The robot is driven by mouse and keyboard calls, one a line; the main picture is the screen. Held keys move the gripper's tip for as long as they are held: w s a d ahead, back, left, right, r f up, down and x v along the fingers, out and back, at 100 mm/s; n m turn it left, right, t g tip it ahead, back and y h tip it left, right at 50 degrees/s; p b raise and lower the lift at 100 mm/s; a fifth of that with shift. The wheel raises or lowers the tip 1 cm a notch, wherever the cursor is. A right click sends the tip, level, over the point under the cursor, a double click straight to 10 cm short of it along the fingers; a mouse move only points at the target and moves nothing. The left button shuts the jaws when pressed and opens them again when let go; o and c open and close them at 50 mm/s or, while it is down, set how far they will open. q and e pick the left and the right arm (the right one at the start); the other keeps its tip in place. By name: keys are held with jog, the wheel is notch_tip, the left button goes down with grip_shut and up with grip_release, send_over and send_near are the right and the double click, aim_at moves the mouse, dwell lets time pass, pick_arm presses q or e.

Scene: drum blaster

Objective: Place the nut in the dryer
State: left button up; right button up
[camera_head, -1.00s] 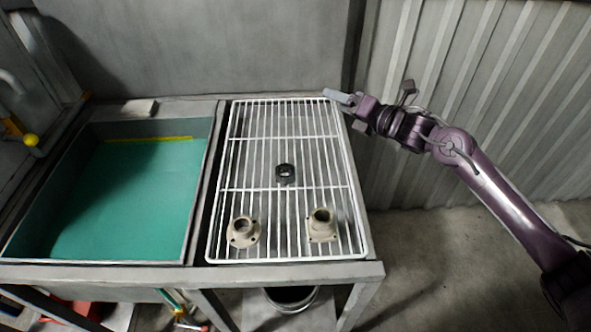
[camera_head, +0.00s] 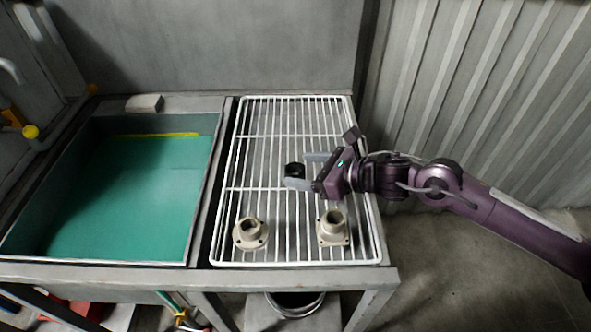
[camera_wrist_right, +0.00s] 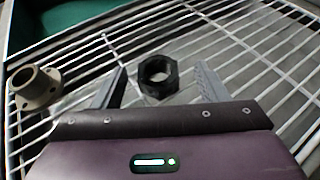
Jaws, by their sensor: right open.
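The black nut (camera_head: 294,170) lies on the white wire rack (camera_head: 283,129). In the right wrist view the nut (camera_wrist_right: 158,75) sits between the two fingers, apart from both. My right gripper (camera_head: 299,170) is open, reaching in from the right with its fingers on either side of the nut. The right gripper (camera_wrist_right: 160,84) also shows empty in the wrist view. My left gripper does not show. I cannot tell which thing here is the dryer; the wire rack is what the nut rests on.
Two beige flanged parts stand on the rack's near side, one at left (camera_head: 250,233) and one at right (camera_head: 332,228). A sink basin with a green bottom (camera_head: 127,200) lies left of the rack. A corrugated wall (camera_head: 470,100) stands at the right.

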aim_at(293, 169)
jog(key=x, duration=0.3)
jog(key=shift+a+p, duration=0.3)
jog(key=shift+a, duration=0.05)
jog(key=c, duration=1.3)
